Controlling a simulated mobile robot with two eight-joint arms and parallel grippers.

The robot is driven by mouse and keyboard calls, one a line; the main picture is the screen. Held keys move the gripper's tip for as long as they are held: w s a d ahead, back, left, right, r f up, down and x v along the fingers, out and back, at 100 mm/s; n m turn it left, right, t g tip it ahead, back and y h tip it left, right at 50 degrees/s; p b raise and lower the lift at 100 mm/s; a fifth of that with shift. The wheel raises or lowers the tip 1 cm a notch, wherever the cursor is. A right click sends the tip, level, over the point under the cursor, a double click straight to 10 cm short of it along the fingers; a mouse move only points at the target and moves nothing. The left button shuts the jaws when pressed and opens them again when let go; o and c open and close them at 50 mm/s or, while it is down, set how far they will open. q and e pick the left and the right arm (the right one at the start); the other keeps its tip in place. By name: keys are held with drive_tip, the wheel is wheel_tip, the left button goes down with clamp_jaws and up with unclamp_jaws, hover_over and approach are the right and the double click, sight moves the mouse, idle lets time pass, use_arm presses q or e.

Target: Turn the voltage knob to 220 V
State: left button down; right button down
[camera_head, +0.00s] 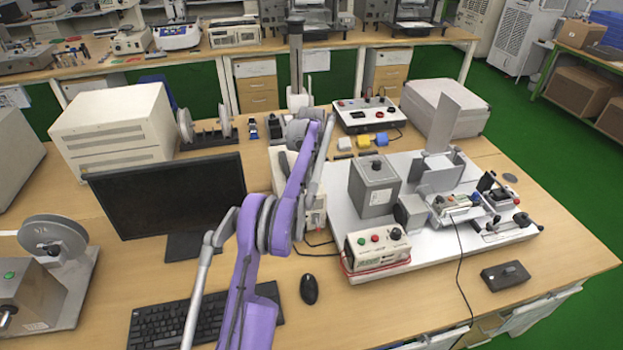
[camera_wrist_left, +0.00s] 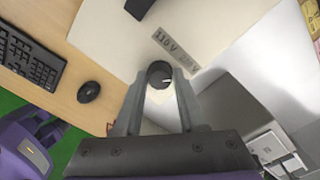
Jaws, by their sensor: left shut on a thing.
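The voltage knob (camera_wrist_left: 159,70) is a small dark round knob on a pale panel (camera_wrist_left: 215,25) in the left wrist view. A small light mark shows on it, but its pointing direction is too small to read surely. A grey label strip (camera_wrist_left: 174,46) beside the knob reads "110 V", with fainter text like "220 V" at its lower right end. My left gripper (camera_wrist_left: 160,78) is shut on the knob, one finger on either side. In the head view my purple left arm hides the knob and most of a pale box (camera_head: 283,172). My right gripper is not in view.
A monitor (camera_head: 170,195) stands left of my arm, with a keyboard (camera_head: 165,322) and mouse (camera_head: 309,289) in front. A white platform (camera_head: 335,215) with grey test fixtures and a control box (camera_head: 377,250) lies to the right.

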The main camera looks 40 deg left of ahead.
use_arm(q)
drive_tip(key=shift+m, duration=0.4)
drive_tip(key=shift+c, duration=2.4)
unclamp_jaws()
drive_tip(key=shift+r, duration=0.15)
wheel_tip(320, 180, up, 11)
drive_tip(key=shift+f+p, duration=0.2)
drive_tip(key=shift+p, duration=0.2)
